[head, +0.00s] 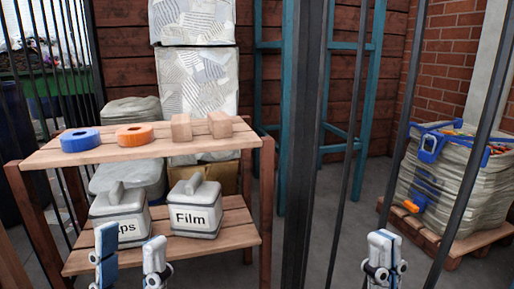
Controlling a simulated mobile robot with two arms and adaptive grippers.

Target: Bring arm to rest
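My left gripper (130,243) is at the bottom left of the head view, in front of the wooden rack's lower shelf. Its two fingers stand apart with nothing seen between them, and the left finger shows a blue face. My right gripper (384,238) is at the bottom right, in front of bare floor. Its fingertips look close together, with nothing seen in them. Both grippers point up, and the arms below them are cut off by the picture's edge.
A wooden rack (100,158) holds a blue ring (80,140), an orange ring (134,134) and two wooden blocks (181,127) on top. Lidded bins, one marked Film (194,218), stand below. Dark bars (303,150) cross the view. A full sack (440,185) sits on a pallet at right.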

